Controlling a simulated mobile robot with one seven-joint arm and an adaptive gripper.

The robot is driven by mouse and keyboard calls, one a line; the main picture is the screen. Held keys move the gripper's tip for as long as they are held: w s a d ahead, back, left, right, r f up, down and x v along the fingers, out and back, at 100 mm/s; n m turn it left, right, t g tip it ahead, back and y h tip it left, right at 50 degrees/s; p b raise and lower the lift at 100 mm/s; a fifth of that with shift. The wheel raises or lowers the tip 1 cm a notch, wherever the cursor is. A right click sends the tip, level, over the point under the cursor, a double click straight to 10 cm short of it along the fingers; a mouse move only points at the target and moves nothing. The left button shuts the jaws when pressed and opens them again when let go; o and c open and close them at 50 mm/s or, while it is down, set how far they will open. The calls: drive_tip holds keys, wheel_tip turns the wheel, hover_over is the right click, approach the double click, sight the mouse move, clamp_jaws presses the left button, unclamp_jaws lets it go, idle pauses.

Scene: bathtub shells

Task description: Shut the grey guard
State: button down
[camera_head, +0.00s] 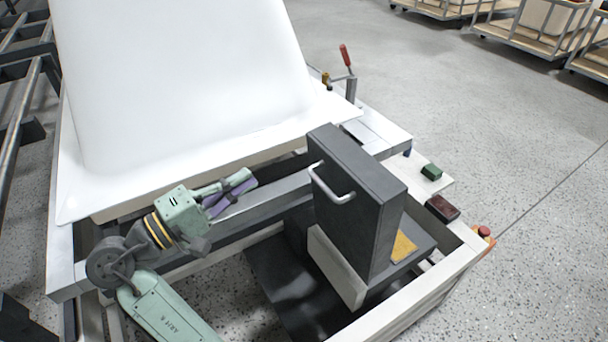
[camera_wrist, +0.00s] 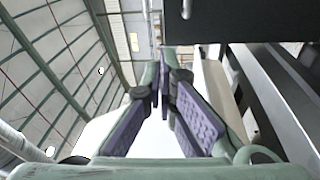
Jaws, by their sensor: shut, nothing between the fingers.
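The grey guard (camera_head: 375,218) is a dark upright box-like panel with a pale bar handle (camera_head: 330,185) on its left face. It stands over a dark base on the machine frame. In the wrist view the guard (camera_wrist: 240,22) fills the upper right, with part of its handle (camera_wrist: 187,8) at the top edge. My gripper (camera_head: 250,181) is left of the guard, clear of the handle, with its fingers pointing right and slightly up. In the wrist view the purple-padded fingers (camera_wrist: 163,65) meet at their tips with nothing between them.
A large white tub shell (camera_head: 190,80) rests behind my gripper, close to it. A red-handled clamp (camera_head: 346,62) stands at its right. A green block (camera_head: 431,172) and a dark red block (camera_head: 442,208) lie right of the guard. A yellow patch (camera_head: 403,247) is on the base.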

drive_tip(key=s+d+f+m+g+h, duration=0.1)
drive_tip(key=s+d+f+g+h, duration=0.1)
drive_tip(key=p, duration=0.2)
approach(328, 157)
drive_tip(key=x, duration=0.7)
drive_tip(key=shift+w+r, duration=0.1)
